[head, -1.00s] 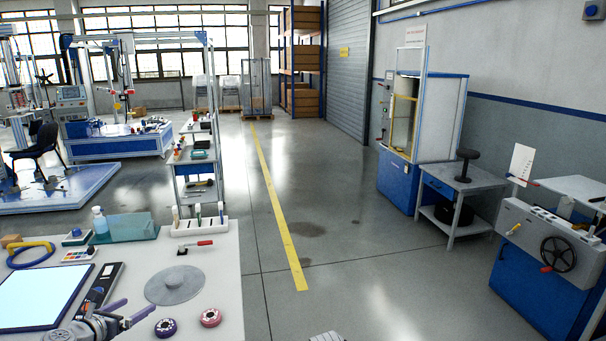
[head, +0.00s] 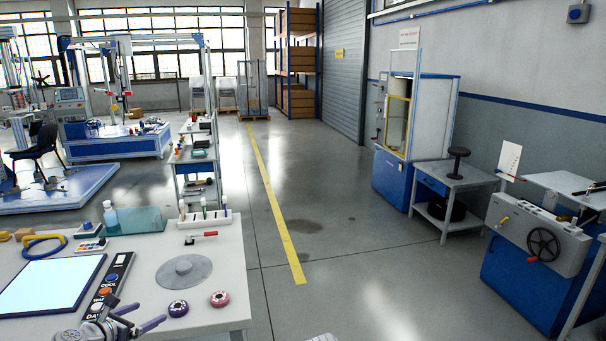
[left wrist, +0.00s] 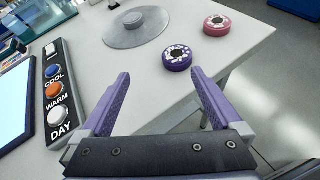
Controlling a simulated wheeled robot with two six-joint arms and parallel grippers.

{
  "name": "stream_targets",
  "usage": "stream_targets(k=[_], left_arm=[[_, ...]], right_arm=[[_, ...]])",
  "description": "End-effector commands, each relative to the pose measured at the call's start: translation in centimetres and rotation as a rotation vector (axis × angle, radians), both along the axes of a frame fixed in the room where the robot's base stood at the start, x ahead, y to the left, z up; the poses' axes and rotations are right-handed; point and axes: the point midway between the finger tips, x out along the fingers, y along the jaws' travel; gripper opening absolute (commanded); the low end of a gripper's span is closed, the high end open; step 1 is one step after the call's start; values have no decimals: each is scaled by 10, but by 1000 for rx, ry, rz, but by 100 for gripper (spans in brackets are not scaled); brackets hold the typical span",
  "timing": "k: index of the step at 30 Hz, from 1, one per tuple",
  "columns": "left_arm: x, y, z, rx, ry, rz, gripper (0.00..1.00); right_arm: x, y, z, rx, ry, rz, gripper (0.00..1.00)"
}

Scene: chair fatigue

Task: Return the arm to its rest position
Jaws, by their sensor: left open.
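My left gripper (head: 142,316) is at the bottom left of the head view, by the near edge of the white workbench (head: 228,262). In the left wrist view its two purple fingers (left wrist: 160,74) are spread apart with nothing between them. A purple-and-white roll (head: 178,308) lies on the bench just beyond the fingers, apart from them; it also shows in the left wrist view (left wrist: 177,57). My right gripper is not in view.
The bench also holds a pink roll (head: 219,298), a round grey disc (head: 184,272), a button panel (head: 115,279) and a lit panel (head: 48,285). Open floor (head: 350,285) lies to the right, with a grey-and-blue machine (head: 535,262) beyond it.

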Motion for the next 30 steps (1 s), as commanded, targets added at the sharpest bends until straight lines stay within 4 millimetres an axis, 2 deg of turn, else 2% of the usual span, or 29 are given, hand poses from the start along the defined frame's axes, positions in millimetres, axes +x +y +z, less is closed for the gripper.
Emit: stream_targets(k=[8,14,16,21,24,27,30], left_arm=[[3,-68,-11,223,50,-254,98],[-6,-142,-25,485,81,-579,98],[-15,-175,-31,609,86,-746,98],[-56,-258,-45,965,60,-1273,98],[-85,-294,-50,1156,19,-1600,98],[-115,-320,-51,1318,-37,-1922,98],[-140,-336,-48,1440,-95,-2208,98]], right_arm=[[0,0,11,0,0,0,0],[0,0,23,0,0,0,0],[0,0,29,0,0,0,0],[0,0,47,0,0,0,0],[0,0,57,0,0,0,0],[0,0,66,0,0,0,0],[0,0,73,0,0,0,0]])
